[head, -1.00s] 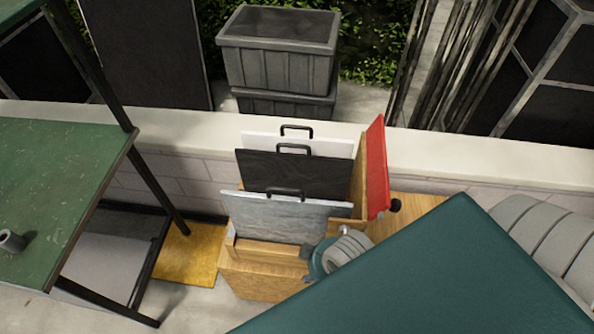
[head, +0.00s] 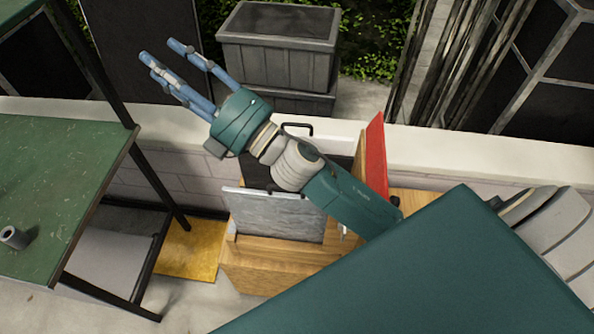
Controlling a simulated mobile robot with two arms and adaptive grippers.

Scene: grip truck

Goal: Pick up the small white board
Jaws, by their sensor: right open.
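The small white board (head: 335,149) stands upright at the back of a wooden rack, with a dark handle (head: 298,127) on its top edge. My right forearm hides much of it in the head view. In front of it stand a black board (head: 255,172), mostly hidden by my arm, and a grey marbled board (head: 275,216). My right gripper (head: 160,58) is open and empty, with its blue fingers spread toward the upper left. It is above and left of the boards, apart from them. My left gripper is not in view.
The wooden rack (head: 270,262) has a red panel (head: 376,165) at its right side. A pale wall ledge (head: 480,155) runs behind it, with grey bins (head: 278,62) beyond. A green-topped table (head: 60,190) with dark legs stands at left.

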